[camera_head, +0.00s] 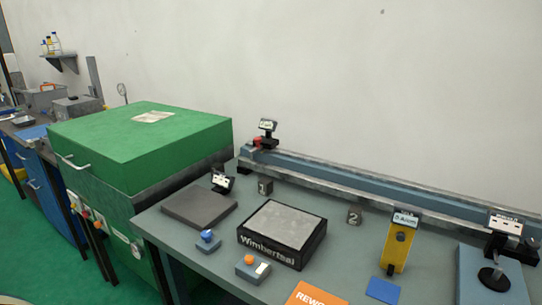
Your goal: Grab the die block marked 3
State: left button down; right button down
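No block marked 3 shows in the head view. A small dark block marked 1 (265,187) sits on the grey bench top (225,262) near its back rail. A similar block marked 2 (354,217) sits farther right along the same rail. Neither of my grippers is in the picture.
A black-sided box lettered Wimbertsal (283,234) and a dark flat plate (199,206) lie on the bench. A yellow upright fixture (398,247) and a blue-based device (492,280) stand at right. A green lidded cabinet (140,145) stands left. An orange REWORK-like card (314,296) lies at front.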

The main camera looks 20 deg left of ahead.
aim_at(217, 166)
jog(key=u, duration=1.2)
jog(key=j+z, duration=0.1)
jog(key=z, duration=0.35)
jog(key=i+j+z, duration=0.1)
jog(key=z, duration=0.4)
jog(key=j+z, duration=0.15)
jog(key=z, duration=0.3)
jog(key=j+z, duration=0.1)
jog(key=z, duration=0.4)
jog(key=k+j+z, duration=0.1)
jog(key=j+z, duration=0.2)
jog(key=k+j+z, duration=0.25)
jog(key=j+z, duration=0.3)
jog(key=k+j+z, duration=0.4)
jog(key=k+j, duration=0.35)
